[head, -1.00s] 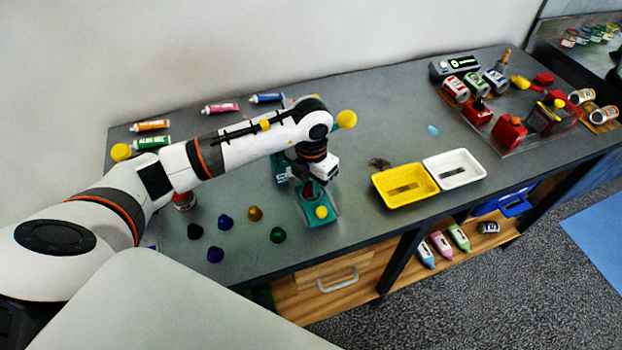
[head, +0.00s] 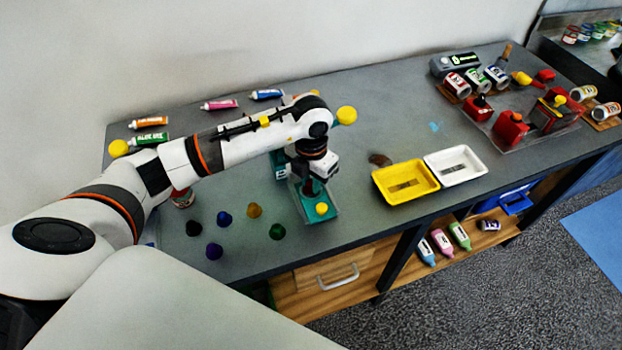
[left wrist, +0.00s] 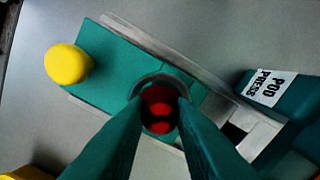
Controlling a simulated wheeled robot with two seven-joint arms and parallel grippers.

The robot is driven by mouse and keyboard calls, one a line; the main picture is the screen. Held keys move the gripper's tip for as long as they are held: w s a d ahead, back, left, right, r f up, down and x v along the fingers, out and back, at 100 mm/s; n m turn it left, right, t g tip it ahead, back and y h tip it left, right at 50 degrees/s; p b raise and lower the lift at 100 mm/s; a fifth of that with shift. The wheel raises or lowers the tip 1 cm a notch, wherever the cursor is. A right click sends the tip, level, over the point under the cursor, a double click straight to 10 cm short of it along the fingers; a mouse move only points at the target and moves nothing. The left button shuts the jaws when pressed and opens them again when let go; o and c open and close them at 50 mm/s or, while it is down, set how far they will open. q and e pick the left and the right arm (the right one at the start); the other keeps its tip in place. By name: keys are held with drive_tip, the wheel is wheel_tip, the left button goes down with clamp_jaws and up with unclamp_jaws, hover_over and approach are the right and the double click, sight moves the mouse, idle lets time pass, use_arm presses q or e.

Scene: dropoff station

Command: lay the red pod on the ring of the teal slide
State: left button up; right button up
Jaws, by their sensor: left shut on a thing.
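The teal slide (head: 327,213) lies on the grey table below my left arm, with a yellow knob at its front end. In the left wrist view the slide (left wrist: 98,85) runs between metal rails, with the yellow knob (left wrist: 68,64) at left and a grey ring (left wrist: 150,80) near its middle. My left gripper (left wrist: 160,118) is shut on the red pod (left wrist: 159,104), over the ring. The fingers hide part of the pod and ring, so I cannot tell whether they touch. My right gripper is not in view.
The teal pod press (left wrist: 285,90) stands beside the slide. Several coloured pods, including a green one (head: 277,231), sit left of it. A yellow tray (head: 432,191) and a white tray (head: 478,174) stand to the right. Table between the slide and trays is mostly clear.

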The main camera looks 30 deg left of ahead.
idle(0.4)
use_arm(q)
drive_tip(key=o, duration=0.8)
drive_tip(key=shift+r+p, duration=2.15)
drive_tip(key=shift+r, duration=1.4)
drive_tip(key=shift+s+f, duration=0.1)
drive_tip(key=shift+f, duration=0.05)
